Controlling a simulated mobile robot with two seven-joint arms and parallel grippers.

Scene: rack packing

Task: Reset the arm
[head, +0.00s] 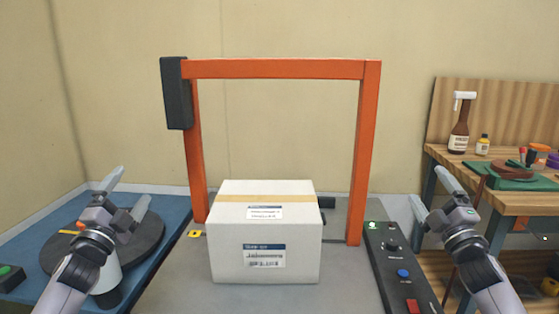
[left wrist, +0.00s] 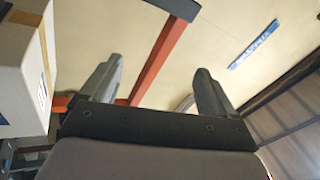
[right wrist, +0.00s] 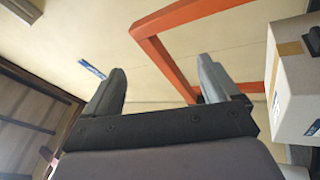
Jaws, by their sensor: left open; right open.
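My left gripper (head: 125,196) is open and empty, raised at the left of the head view in front of a dark round disc. Its two spread fingers (left wrist: 157,85) show in the left wrist view with nothing between them. My right gripper (head: 440,195) is open and empty, raised at the right, beyond the control panel. Its fingers (right wrist: 160,85) are apart and empty in the right wrist view. A white carton (head: 232,250) with tape and labels stands between the arms, touched by neither gripper. It also shows at the left wrist view's left edge (left wrist: 20,100) and the right wrist view's right edge (right wrist: 292,95).
An orange frame (head: 275,69) with a dark box on its left post stands around and behind the carton. A control panel (head: 385,262) with buttons lies right of it. A blue table (head: 55,245) bears the round disc (head: 148,233). A wooden bench (head: 440,156) with bottles stands right.

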